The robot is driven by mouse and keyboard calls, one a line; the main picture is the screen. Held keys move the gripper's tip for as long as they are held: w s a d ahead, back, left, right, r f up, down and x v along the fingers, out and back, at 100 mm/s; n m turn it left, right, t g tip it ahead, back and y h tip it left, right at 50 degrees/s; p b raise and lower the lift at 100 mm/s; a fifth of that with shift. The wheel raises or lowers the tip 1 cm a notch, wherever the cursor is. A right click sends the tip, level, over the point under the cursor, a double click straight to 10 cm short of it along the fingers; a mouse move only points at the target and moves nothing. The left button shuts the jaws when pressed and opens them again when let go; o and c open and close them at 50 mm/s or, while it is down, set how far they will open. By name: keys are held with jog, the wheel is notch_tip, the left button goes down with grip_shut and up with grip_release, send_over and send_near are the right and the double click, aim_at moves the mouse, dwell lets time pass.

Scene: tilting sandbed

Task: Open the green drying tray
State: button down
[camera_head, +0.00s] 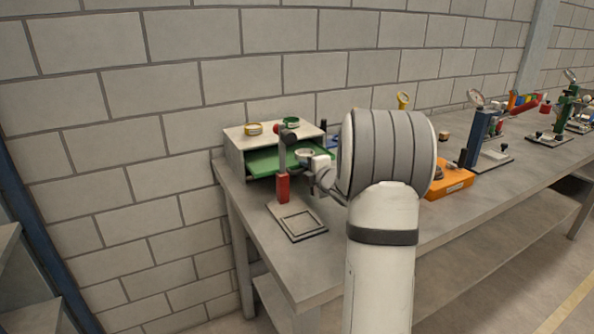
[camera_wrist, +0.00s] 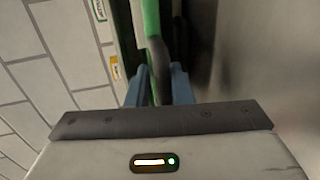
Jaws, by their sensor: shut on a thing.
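The green drying tray (camera_head: 265,162) sits in a grey box-shaped housing (camera_head: 236,158) at the far left end of the bench. Its green surface shows at the housing's front and seems to stick out part way. My gripper, partly hidden in the head view, is at the tray's front right. In the wrist view, the blue fingers of my gripper (camera_wrist: 159,88) are shut on the grey handle (camera_wrist: 156,58) beside the tray's green edge (camera_wrist: 151,18).
Yellow and green round tins (camera_head: 291,122) rest on the housing. An orange device (camera_head: 452,181) and several gauge stands line the bench to the right.

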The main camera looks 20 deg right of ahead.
jog(key=s, duration=0.4)
jog(key=shift+f+b, duration=0.35)
jog(key=shift+f, duration=0.05)
jog(key=c, duration=1.6)
grip_release()
jog(key=shift+o, duration=0.6)
jog(key=shift+w, duration=0.1)
jog(key=shift+r, duration=0.2)
